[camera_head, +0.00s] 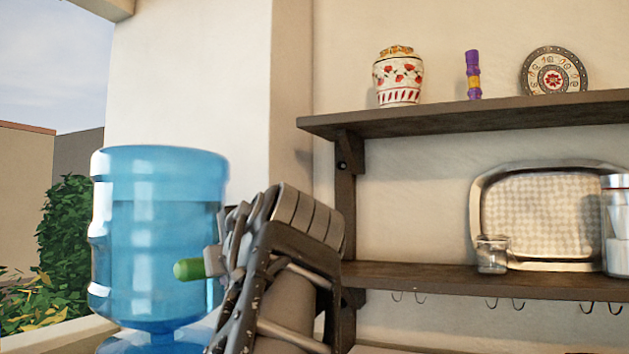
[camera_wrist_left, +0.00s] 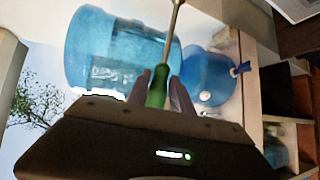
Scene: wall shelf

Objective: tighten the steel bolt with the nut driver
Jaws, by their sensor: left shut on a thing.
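My left gripper (camera_head: 212,261) is shut on the green handle of the nut driver (camera_head: 188,269), in front of the blue water jug. In the head view only the handle's end shows; my wrist and arm cover the rest. In the left wrist view the nut driver (camera_wrist_left: 158,88) sits between the two fingertips (camera_wrist_left: 160,95), and its metal shaft runs up past the top edge. A small round dark spot (camera_head: 343,166) shows on the upper shelf's bracket; I cannot tell whether it is the steel bolt. My right gripper is not in view.
The blue water jug (camera_head: 155,215) stands close behind the gripper. The upper shelf (camera_head: 450,118) holds a painted jar (camera_head: 397,80), a purple item (camera_head: 473,75) and a plate (camera_head: 554,72). The lower shelf (camera_head: 450,280) holds a tray (camera_head: 482,220) and glass jars, with hooks underneath.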

